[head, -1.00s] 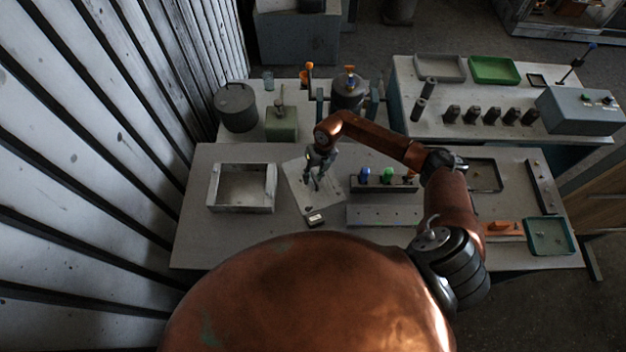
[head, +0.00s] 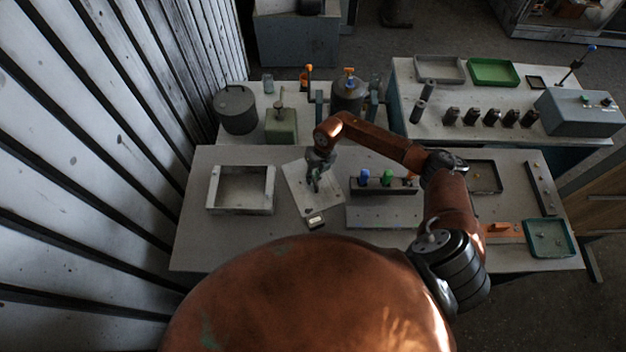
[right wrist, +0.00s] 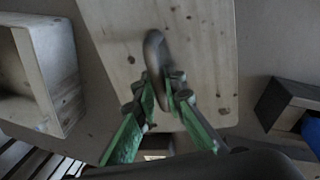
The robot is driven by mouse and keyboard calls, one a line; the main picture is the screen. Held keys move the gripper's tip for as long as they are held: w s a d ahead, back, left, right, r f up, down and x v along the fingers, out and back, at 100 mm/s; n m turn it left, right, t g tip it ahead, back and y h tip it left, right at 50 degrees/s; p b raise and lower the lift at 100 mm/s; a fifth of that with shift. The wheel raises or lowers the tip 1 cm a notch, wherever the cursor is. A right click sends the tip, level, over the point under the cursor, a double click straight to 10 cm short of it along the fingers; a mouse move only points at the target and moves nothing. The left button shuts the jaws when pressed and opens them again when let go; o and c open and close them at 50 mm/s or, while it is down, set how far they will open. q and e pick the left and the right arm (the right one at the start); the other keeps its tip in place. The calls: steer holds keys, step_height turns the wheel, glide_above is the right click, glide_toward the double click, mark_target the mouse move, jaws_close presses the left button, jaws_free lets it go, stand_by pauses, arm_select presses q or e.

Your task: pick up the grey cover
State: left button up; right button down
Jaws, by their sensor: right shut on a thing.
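The grey cover (head: 326,203) is a flat pale plate with dark spots, lying slightly turned on the table. It fills the upper middle of the right wrist view (right wrist: 205,55), where a curved dark handle (right wrist: 153,50) stands on it. My right gripper (head: 315,187) comes down over the cover. In the right wrist view its green-sided fingers (right wrist: 162,98) are closed on the near part of the handle. The cover looks flat on the table; I see no gap beneath it. My left gripper is not in view.
An open pale box frame (head: 241,209) stands left of the cover. A rack with coloured knobs (head: 385,189) is close on the right. The table's front left is clear.

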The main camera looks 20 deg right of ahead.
steer(key=shift+r+b, duration=0.3)
steer(key=shift+r, duration=0.3)
steer(key=s+r+b, duration=0.4)
steer(key=s+r, duration=0.8)
steer(key=s, duration=0.2)
steer(key=w+a+f+m+h+b, duration=0.1)
steer(key=m+b, duration=0.3)
steer(key=m, duration=1.3)
steer(key=w+a+f+m+h+b, duration=0.1)
steer(key=w+a+m+h+b, duration=0.2)
steer(key=m, duration=1.5)
steer(key=shift+w+f+b, duration=0.25)
steer(key=shift+w+b, duration=0.25)
steer(key=shift+b, duration=0.25)
